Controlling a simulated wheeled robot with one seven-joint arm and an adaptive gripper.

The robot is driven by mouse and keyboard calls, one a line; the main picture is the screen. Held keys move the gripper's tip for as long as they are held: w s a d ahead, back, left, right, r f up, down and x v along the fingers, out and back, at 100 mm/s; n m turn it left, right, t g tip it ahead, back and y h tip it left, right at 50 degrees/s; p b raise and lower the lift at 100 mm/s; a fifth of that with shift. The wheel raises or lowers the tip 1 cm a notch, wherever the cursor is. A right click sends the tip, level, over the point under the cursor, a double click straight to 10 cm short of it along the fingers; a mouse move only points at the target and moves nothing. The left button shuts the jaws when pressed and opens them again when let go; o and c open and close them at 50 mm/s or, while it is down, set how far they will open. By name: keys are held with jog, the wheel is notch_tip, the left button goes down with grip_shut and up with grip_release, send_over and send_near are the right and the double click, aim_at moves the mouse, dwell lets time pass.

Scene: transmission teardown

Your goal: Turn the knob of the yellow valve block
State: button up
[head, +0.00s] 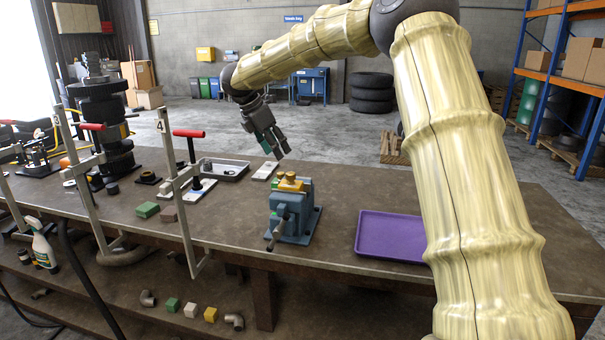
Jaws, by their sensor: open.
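The yellow valve block (289,183) sits at the top of a blue-grey vise (300,222) on the workbench. A small yellow round part, which looks like its knob (290,175), sticks up from its top. Finer detail of the knob is too small to tell. My gripper (274,152) is open and empty. In the picture it hangs above and slightly left of the valve block, apart from it, with its fingers pointing down.
A purple tray (392,236) lies right of the vise. The vise handle (276,233) sticks out at the front. Left are a metal tray (224,170), a green block (147,210) and upright clamps with red handles (188,133). The bench (340,197) is bare between vise and purple tray.

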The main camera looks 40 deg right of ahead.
aim_at(290, 173)
jog(key=shift+m+y, duration=0.5)
jog(key=p+x, duration=0.1)
jog(key=x, duration=0.2)
jog(key=p+x, duration=0.1)
jog(key=x, duration=0.2)
jog(key=p+x, duration=0.1)
jog(key=x, duration=0.2)
jog(key=shift+s+d+f, duration=0.15)
jog(key=shift+s+d, duration=0.25)
jog(key=shift+c, duration=0.5)
jog(key=c, duration=0.9)
